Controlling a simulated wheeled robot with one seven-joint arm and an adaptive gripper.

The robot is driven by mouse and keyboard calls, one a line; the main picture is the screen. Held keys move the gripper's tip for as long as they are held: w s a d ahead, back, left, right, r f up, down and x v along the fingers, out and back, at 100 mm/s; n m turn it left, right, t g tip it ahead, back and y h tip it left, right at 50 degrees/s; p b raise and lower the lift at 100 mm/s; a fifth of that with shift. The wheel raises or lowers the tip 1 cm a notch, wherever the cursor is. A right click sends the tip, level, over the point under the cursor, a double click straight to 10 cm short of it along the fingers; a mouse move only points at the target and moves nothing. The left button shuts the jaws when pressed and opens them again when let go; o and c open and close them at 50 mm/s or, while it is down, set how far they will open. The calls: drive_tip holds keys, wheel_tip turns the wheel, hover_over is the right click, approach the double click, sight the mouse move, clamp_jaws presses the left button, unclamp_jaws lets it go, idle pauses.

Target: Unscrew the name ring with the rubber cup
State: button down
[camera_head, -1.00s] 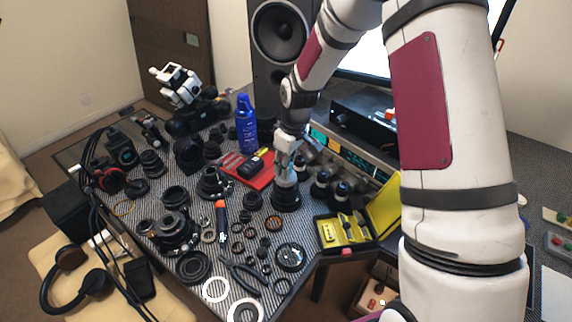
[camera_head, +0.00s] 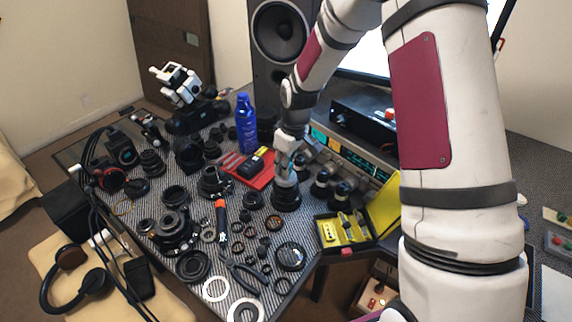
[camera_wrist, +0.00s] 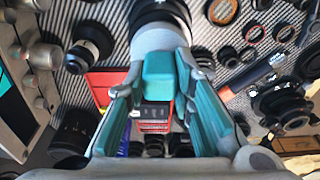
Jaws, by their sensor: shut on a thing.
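A black lens (camera_head: 286,199) stands upright on the patterned table top, below my gripper. The pale grey rubber cup (camera_head: 286,180) sits on top of the lens; it also shows in the wrist view (camera_wrist: 160,38) against the black lens barrel (camera_wrist: 160,12). My gripper (camera_head: 287,160) points down over the cup and is shut on it. The name ring is hidden under the cup.
A red tray (camera_head: 240,175) lies left of the lens, with a blue bottle (camera_head: 246,125) behind it. Dark eyepieces (camera_head: 322,184) stand close on the right. An open yellow case (camera_head: 345,228) lies front right. Loose rings and an orange-handled tool (camera_head: 221,217) crowd the front left.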

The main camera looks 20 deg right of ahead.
drive_tip(key=shift+f, duration=0.3)
drive_tip(key=n, duration=0.4)
drive_tip(key=shift+n+y+p, duration=0.3)
drive_tip(key=shift+p, duration=0.1)
drive_tip(key=n+g, duration=0.1)
drive_tip(key=n, duration=0.4)
drive_tip(key=n+g, duration=0.1)
drive_tip(key=n, duration=0.4)
drive_tip(key=shift+n, duration=0.3)
drive_tip(key=n, duration=0.5)
drive_tip(key=shift+n+g, duration=0.3)
drive_tip(key=shift+g, duration=0.1)
drive_tip(key=shift+r+p, duration=0.4)
drive_tip(key=shift+r, duration=1.2)
